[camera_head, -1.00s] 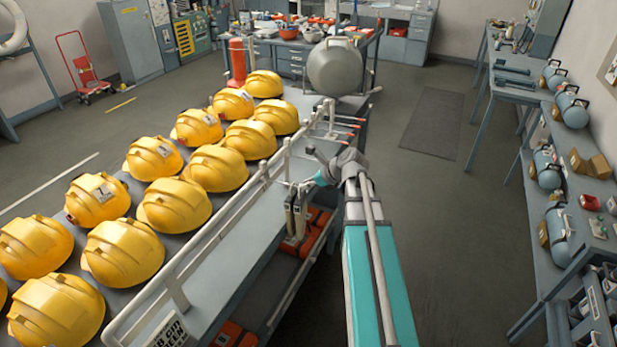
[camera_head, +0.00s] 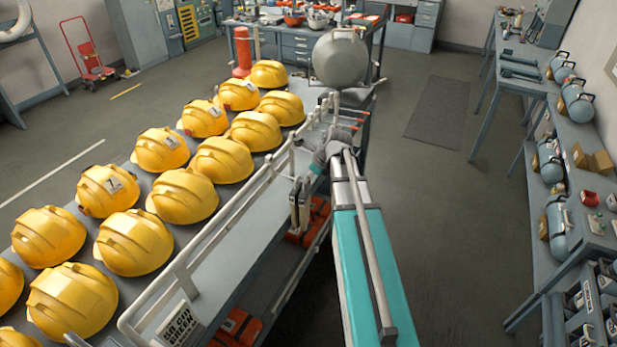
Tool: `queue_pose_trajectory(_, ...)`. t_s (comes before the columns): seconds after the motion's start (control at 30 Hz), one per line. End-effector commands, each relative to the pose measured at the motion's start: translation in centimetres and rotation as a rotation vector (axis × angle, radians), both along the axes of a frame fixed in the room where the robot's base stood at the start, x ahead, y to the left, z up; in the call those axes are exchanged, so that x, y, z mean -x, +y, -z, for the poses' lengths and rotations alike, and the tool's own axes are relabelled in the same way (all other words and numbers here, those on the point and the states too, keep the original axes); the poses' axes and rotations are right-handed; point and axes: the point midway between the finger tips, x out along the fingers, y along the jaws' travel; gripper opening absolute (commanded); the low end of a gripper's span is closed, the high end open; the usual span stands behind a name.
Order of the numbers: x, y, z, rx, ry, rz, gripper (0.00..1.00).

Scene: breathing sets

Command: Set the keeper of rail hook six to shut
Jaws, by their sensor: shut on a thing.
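A white rail (camera_head: 236,212) runs along the bench's right edge. Hooks with orange-red tips (camera_head: 348,118) stick out from its far stretch. My gripper (camera_head: 311,174) is at the outer side of the rail, beyond the middle of its length, small and partly covered by my wrist. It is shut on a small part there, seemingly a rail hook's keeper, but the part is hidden. Dark and pale narrow pieces (camera_head: 300,203) hang just below it. Hook numbers and the keeper's position cannot be made out.
Yellow helmets (camera_head: 183,196) fill the bench top left of the rail. A grey round vessel (camera_head: 341,58) stands at the far end. Orange cases (camera_head: 316,215) lie on the shelf below. The floor right of my arm is open, up to shelves with blue cylinders (camera_head: 558,228).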

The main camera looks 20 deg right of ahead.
Motion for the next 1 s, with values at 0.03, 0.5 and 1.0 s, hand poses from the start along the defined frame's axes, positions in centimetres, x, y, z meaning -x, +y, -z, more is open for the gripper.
queue_pose_trajectory(0.03, 0.11, -0.07, 0.09, 0.003, 0.004, -0.001, 0.0)
queue_pose_trajectory(0.5, 0.04, -0.03, 0.03, 0.001, 0.001, -0.001, 0.51)
queue_pose_trajectory(1.0, 0.03, -0.01, -0.64, 0.0, 0.0, -0.001, 0.51)
